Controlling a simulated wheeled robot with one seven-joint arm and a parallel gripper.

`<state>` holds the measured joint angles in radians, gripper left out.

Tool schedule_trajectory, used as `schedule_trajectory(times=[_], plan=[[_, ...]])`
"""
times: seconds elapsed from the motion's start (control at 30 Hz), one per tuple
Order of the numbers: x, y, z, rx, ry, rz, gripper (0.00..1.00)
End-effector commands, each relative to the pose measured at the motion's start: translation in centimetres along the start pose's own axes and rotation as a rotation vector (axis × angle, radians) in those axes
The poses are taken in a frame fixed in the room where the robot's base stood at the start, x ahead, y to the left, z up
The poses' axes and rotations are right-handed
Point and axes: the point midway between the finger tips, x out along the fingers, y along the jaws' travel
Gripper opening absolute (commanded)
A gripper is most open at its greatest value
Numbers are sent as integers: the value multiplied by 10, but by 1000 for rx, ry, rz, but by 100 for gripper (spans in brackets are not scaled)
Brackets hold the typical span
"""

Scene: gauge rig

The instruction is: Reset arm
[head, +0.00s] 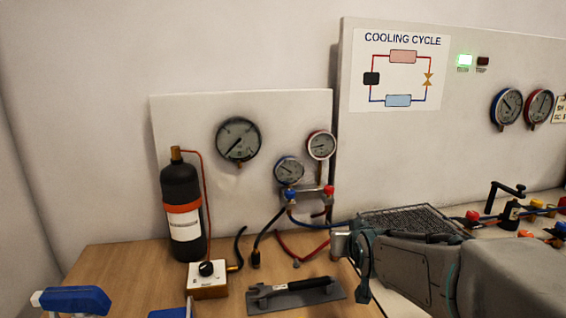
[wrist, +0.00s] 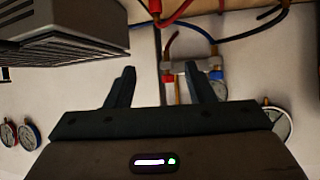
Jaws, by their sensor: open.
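My arm reaches in from the right in the head view, with my gripper (head: 352,262) above the wooden bench, just right of the manifold hoses. In the wrist view my gripper (wrist: 165,86) has its two dark fingers apart, with nothing held between them. The gauge manifold (head: 308,192) hangs on the white panel, with a blue and a red knob. It also shows beyond the fingers in the wrist view (wrist: 193,68), apart from them as far as I can tell.
A black cylinder (head: 182,215) stands at the left by a small dial box (head: 208,278). A wrench (head: 285,287) lies on a dark mat (head: 325,294). A finned grey unit (head: 405,220) sits close behind my arm. Valves (head: 512,212) stand at the right.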

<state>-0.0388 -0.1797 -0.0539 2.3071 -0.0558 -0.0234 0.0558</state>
Motion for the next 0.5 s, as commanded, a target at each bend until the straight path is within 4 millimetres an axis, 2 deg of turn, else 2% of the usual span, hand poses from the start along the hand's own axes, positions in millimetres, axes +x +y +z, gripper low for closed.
schedule_trajectory(times=[0.03,0.17,0.3,0.4,0.5], plan=[[-23,0,0,2,-71,3,49],[-67,-1,30,4,-273,7,49],[-120,-2,60,4,-483,10,49],[-154,-4,79,2,-610,10,49],[-180,-5,94,0,-705,10,49]])
